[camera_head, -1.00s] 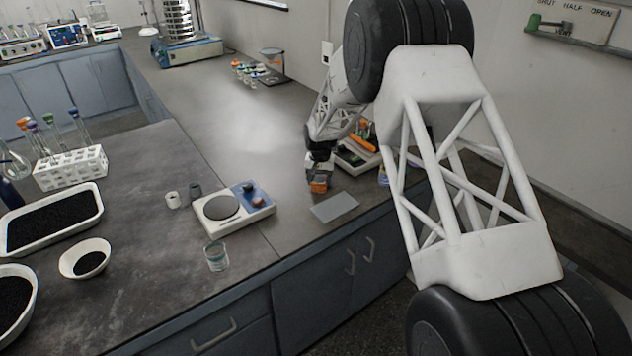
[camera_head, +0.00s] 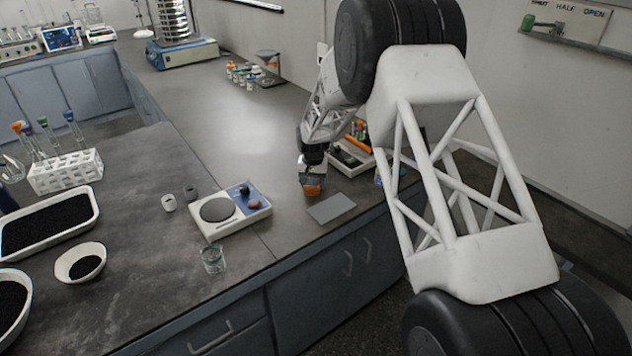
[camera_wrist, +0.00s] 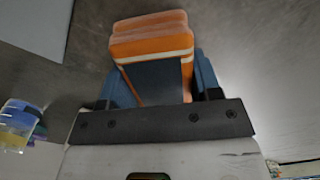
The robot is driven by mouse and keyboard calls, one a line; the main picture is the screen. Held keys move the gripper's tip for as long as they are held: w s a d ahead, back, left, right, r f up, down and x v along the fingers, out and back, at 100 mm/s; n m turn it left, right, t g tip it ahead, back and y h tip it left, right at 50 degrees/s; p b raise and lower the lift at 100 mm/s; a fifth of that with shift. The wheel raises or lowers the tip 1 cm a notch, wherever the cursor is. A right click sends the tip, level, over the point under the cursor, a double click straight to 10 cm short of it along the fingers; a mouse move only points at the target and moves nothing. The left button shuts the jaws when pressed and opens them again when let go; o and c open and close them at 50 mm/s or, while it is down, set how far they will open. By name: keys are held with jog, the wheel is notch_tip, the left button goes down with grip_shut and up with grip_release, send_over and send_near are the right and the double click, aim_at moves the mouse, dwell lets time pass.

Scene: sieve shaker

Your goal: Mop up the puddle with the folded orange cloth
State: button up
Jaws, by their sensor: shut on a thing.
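The folded orange cloth (camera_head: 313,188) is between the jaws of my gripper (camera_head: 311,179), low over the grey bench behind the flat grey rectangle. In the wrist view the cloth (camera_wrist: 150,47) is a thick folded pad with a pale stripe. The blue fingers of my gripper (camera_wrist: 160,82) are shut on it, and it sticks out past them. I cannot tell whether the cloth touches the bench. I cannot make out a puddle for certain; the area under the cloth is hidden.
A flat grey rectangle (camera_head: 331,208) lies near the bench's front edge. A balance (camera_head: 232,210) and a glass beaker (camera_head: 212,259) stand to the left. A tray (camera_head: 352,157) with coloured items is close behind my gripper at right. Bare bench (camera_head: 235,130) lies behind.

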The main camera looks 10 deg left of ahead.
jog(key=shift+s+a+r, duration=0.1)
jog(key=shift+s+a, duration=0.4)
jog(key=shift+a, duration=0.1)
jog(key=shift+w+d, duration=0.1)
jog(key=shift+d, duration=0.05)
jog(key=shift+w+d, duration=1.1)
jog(key=shift+w, duration=0.05)
jog(key=shift+s+a, duration=1.25)
jog(key=shift+r, duration=3.45)
